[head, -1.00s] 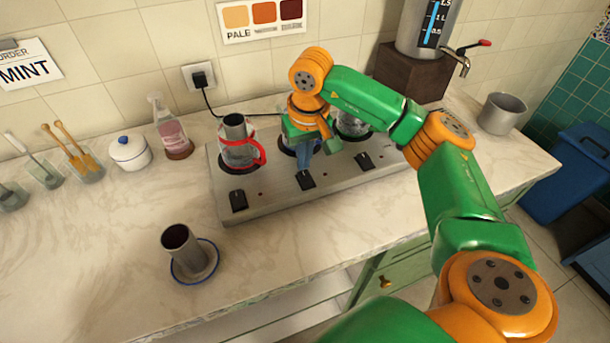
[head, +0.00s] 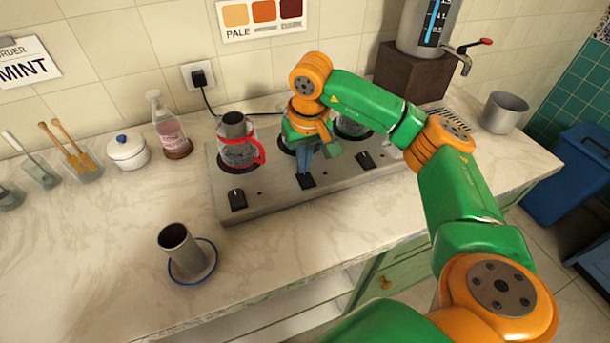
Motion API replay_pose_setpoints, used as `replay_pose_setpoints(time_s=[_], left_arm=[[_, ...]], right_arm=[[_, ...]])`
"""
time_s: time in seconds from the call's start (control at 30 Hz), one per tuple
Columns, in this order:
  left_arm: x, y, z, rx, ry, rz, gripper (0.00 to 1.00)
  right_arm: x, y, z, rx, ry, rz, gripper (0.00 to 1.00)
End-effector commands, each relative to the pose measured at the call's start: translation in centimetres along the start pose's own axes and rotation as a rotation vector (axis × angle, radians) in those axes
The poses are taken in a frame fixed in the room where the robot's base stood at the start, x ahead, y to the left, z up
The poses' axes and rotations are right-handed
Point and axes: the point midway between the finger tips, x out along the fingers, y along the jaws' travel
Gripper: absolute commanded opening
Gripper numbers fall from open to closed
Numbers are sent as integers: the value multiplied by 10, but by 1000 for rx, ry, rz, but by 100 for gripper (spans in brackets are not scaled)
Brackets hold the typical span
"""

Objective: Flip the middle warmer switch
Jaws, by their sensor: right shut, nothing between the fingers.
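The grey warmer (head: 268,196) stands on the counter with three black switches along its front. The middle switch (head: 307,181) is partly hidden by my right gripper (head: 305,174). The gripper is shut and empty, pointing down with its tips at the switch's back edge; whether they touch it I cannot tell. The left switch (head: 237,200) and the right switch (head: 365,160) show clear on either side. My left gripper is not in view.
A glass pot with a red band (head: 240,152) sits on the warmer's left plate, and another pot (head: 352,126) on the right plate, partly behind my arm. A metal cup (head: 180,245) stands on a blue-rimmed saucer in front. The counter's front left is clear.

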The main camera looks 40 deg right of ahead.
Motion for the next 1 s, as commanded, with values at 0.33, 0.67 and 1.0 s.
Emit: replay_pose_setpoints(time_s=[0.33,0.67,1.0], left_arm=[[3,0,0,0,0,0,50],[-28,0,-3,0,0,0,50],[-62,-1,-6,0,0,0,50]], right_arm=[[4,0,1,0,-1,0,0],[-30,0,-4,0,0,0,0],[-66,0,-10,0,0,-1,0]])
